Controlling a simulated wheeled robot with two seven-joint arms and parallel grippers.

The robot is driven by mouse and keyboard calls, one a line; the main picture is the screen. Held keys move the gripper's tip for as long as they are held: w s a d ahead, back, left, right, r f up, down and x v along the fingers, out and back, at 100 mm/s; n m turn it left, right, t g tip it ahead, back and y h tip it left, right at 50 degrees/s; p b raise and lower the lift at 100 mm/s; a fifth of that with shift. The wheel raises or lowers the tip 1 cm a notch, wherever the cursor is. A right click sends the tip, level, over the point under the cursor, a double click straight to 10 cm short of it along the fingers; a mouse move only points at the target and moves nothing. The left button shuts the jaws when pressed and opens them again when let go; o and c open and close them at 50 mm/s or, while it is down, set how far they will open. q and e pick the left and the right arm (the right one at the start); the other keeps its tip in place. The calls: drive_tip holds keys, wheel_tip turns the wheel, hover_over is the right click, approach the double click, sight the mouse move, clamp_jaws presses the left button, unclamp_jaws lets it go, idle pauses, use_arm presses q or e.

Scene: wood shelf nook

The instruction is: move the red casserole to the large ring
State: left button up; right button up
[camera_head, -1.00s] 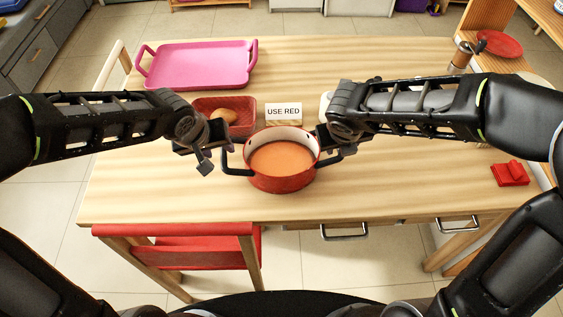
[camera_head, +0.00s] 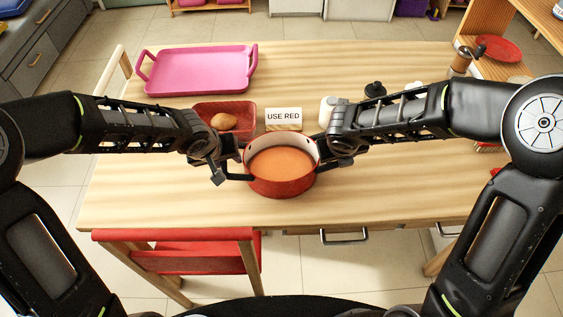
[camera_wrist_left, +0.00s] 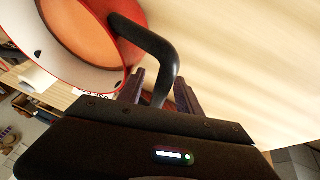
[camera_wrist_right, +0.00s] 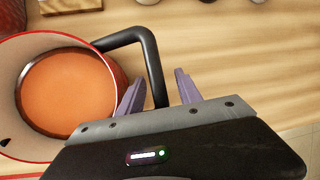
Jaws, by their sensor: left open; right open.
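The red casserole (camera_head: 282,189), with orange contents, stands upright on the wooden table near its front middle. It has a black handle on each side. My left gripper (camera_head: 230,172) is at its left handle, jaws open; in the left wrist view the handle (camera_wrist_left: 163,50) passes between the fingers (camera_wrist_left: 160,88). My right gripper (camera_head: 331,163) is at the right handle, jaws open; in the right wrist view the handle (camera_wrist_right: 153,60) runs between the fingers (camera_wrist_right: 158,88). I cannot make out a large ring in any view.
A "USE RED" sign (camera_head: 284,120) stands behind the casserole. A red dish (camera_head: 205,107) with a brown item is behind my left gripper. A pink tray (camera_head: 200,70) lies back left. A grinder (camera_head: 462,61) stands back right. A red chair (camera_head: 190,257) is at the front.

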use_arm(q)
drive_tip(key=shift+w+f, duration=0.1)
drive_tip(key=shift+f, duration=0.2)
use_arm(e)
drive_tip(key=shift+w+f, duration=0.1)
drive_tip(key=shift+f, duration=0.25)
use_arm(q)
drive_tip(key=shift+c, duration=0.4)
use_arm(e)
drive_tip(key=shift+c, duration=0.3)
use_arm(q)
clamp_jaws()
use_arm(e)
clamp_jaws()
use_arm(q)
drive_tip(key=shift+r, duration=0.1)
use_arm(e)
drive_tip(key=shift+r, duration=0.1)
